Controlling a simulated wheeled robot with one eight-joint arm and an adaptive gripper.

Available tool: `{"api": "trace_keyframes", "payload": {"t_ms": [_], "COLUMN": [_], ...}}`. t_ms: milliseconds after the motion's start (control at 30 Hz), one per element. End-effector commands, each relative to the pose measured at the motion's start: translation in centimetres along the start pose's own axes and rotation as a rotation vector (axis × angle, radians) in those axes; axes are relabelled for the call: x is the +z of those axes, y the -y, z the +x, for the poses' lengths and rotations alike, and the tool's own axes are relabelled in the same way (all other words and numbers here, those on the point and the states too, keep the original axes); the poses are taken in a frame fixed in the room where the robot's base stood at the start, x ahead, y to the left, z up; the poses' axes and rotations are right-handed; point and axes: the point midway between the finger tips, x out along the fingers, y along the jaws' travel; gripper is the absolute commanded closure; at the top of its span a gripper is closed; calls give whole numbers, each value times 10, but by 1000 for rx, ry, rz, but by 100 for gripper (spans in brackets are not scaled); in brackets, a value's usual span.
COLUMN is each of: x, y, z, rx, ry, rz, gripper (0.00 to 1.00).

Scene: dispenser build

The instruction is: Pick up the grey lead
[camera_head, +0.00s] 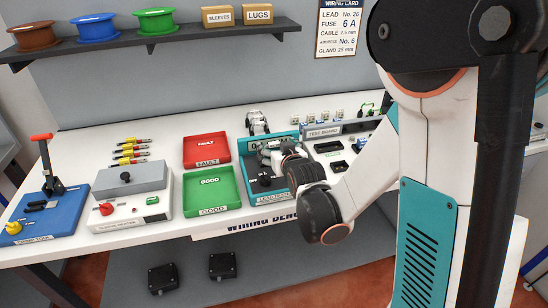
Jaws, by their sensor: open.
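The teal dispenser unit (256,199) stands on the bench just right of the trays, with a label on its front that seems to start with LEAD. My gripper (266,154) is over this unit, reaching in from the right, and is open. My wrist and forearm cover part of the unit. I cannot make out the grey lead; it may be hidden behind my gripper or too small to see. I cannot tell whether anything is between the fingers.
Left of the unit are a red FAULT tray (205,150) and a green GOOD tray (211,190). The test board (328,131) is behind right. A shelf (160,39) hangs above.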

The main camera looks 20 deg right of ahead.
Motion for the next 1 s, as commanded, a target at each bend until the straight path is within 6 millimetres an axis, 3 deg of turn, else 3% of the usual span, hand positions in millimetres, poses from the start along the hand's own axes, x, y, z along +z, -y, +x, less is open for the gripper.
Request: {"api": "trace_keyframes", "payload": {"t_ms": [367,600,667,833,1000], "x": [-2,-4,-4,-4,-4], "y": [-3,-3,-3,-3,-3], "z": [47,50,50,50,50], "rx": [0,0,0,0,0], "ry": [0,0,0,0,0], "rz": [1,0,0,0,0], "gripper": [24,24,33,72,76]}}
